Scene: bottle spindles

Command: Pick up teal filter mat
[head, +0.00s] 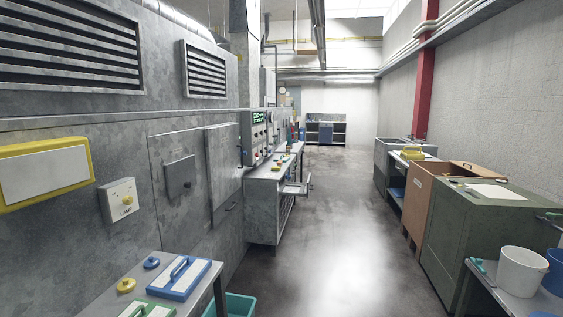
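I cannot make out a teal filter mat for certain in the head view. A teal bin (240,302) stands on the floor beside the near left table, cut off by the bottom edge; what it holds is hidden. A small teal thing (480,267) lies on the near right table, too small to identify. Neither of my grippers is in view.
The near left table (205,299) bears blue and green handled panels and two knobs. A longer bench (265,172) stands beyond it. On the right are a green cabinet (470,235), a brown crate (418,195) and a white bucket (521,271). The middle floor (325,225) is clear.

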